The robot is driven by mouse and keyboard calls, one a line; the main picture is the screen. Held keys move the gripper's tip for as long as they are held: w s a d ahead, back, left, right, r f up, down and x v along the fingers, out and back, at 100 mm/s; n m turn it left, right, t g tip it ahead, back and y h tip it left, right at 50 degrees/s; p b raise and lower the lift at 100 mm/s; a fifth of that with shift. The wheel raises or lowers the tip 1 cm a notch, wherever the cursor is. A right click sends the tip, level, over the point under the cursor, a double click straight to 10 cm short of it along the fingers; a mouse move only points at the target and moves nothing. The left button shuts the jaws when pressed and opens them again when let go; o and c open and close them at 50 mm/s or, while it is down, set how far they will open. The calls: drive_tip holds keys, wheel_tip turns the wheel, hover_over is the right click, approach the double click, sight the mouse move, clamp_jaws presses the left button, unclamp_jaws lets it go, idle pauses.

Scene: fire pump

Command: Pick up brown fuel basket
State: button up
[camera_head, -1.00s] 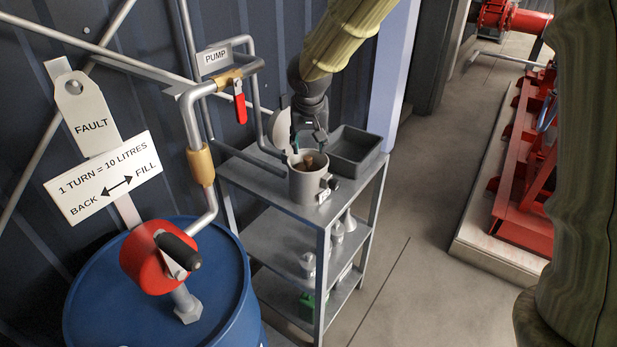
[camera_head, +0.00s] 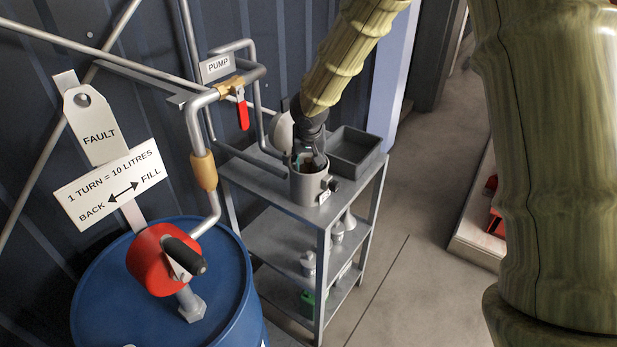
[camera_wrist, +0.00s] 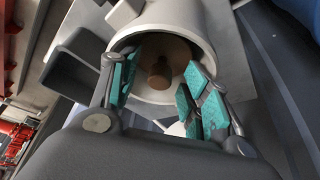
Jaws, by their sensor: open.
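The brown fuel basket (camera_wrist: 158,77) sits inside a grey cylindrical housing (camera_head: 308,187) on the top shelf of a metal stand. In the wrist view it shows as a brown disc with a raised knob in the middle. My gripper (camera_wrist: 157,84) is open, with its teal finger pads on either side of the knob at the housing's mouth (camera_wrist: 172,20). In the head view my gripper (camera_head: 308,162) points down into the housing and hides most of the basket. I cannot tell whether the fingers touch anything.
A dark grey tray (camera_head: 357,152) stands right behind the housing. A round lid (camera_head: 283,130) stands raised behind it. A pipe with a red-handled valve (camera_head: 242,110) and a blue drum (camera_head: 165,290) with a red crank wheel (camera_head: 157,258) are to the left.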

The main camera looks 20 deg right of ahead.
drive_tip(key=shift+w+f, duration=0.15)
drive_tip(key=shift+f, duration=0.35)
clamp_jaws()
drive_tip(key=shift+r, duration=0.1)
